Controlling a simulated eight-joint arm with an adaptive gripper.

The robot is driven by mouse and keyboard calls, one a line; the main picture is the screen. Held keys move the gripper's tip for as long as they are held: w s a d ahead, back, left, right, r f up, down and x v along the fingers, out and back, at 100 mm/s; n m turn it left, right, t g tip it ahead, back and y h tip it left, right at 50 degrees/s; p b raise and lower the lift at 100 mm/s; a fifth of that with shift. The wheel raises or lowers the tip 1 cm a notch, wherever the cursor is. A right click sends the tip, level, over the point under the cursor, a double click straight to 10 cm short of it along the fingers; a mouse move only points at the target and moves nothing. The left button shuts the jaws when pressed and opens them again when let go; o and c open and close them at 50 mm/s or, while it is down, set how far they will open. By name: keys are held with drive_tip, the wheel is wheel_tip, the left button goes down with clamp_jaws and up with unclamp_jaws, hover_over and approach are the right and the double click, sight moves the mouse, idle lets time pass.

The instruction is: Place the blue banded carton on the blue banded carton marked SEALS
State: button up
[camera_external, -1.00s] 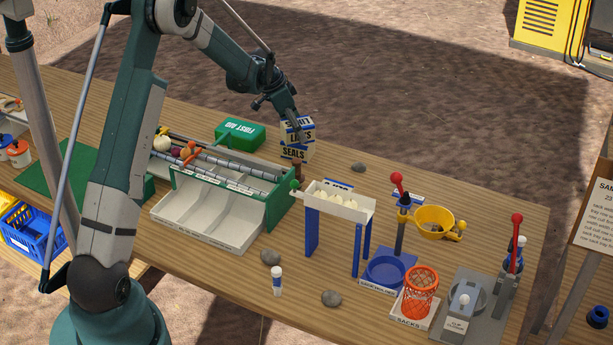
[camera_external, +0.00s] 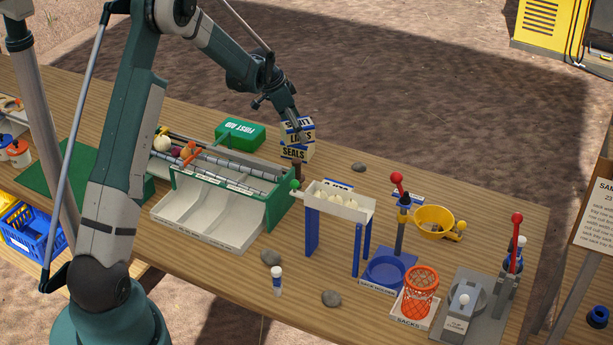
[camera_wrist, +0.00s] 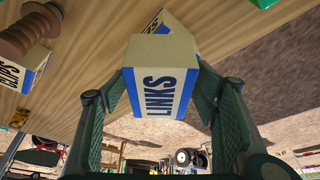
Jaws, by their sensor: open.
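The blue banded carton marked SEALS (camera_external: 294,153) stands on the table behind the green-framed sorter. A blue banded carton marked LINKS (camera_external: 299,137) sits on top of it; some of its upper part is hidden by my gripper. In the wrist view the LINKS carton (camera_wrist: 165,85) is between my fingers, its lettered side facing the camera. A pale corner (camera_wrist: 178,20) of another carton shows beyond it, at a different angle. My gripper (camera_wrist: 165,98) is open, with one finger on each side of the LINKS carton. I cannot tell whether the fingers touch it.
A green first aid box (camera_external: 240,134) lies left of the stack. A brown spool-like post (camera_wrist: 30,32) and a carton marked CLIPS (camera_wrist: 28,70) are left in the wrist view. The sorter (camera_external: 210,205) and white tray (camera_external: 340,205) are in front. A stone (camera_external: 358,167) lies right.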

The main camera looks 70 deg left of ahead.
drive_tip(key=v, duration=1.1)
drive_tip(key=shift+s+r+p, duration=0.2)
drive_tip(key=shift+r+p, duration=0.1)
idle(0.7)
drive_tip(key=w+d+r, duration=0.2)
drive_tip(key=d+r, duration=0.4)
drive_tip(key=d, duration=0.5)
drive_tip(key=w+d+r, duration=0.3)
drive_tip(key=d+r, duration=0.3)
drive_tip(key=d, duration=0.5)
drive_tip(key=s+d+r, duration=0.2)
drive_tip(key=d+r, duration=0.1)
drive_tip(key=d, duration=0.7)
drive_tip(key=s+d+r, duration=0.1)
drive_tip(key=d+r, duration=0.3)
drive_tip(key=d, duration=0.5)
drive_tip(key=s+d+r+t, duration=0.1)
drive_tip(key=s+d, duration=0.4)
drive_tip(key=d, duration=0.4)
drive_tip(key=s+d+r, duration=0.1)
drive_tip(key=s+d, duration=0.4)
drive_tip(key=d, duration=0.4)
drive_tip(key=s+d+f+t, duration=0.1)
drive_tip(key=s+d+f, duration=0.3)
drive_tip(key=s+d, duration=0.8)
drive_tip(key=shift+s+t, duration=0.25)
drive_tip(key=shift+t, duration=0.15)
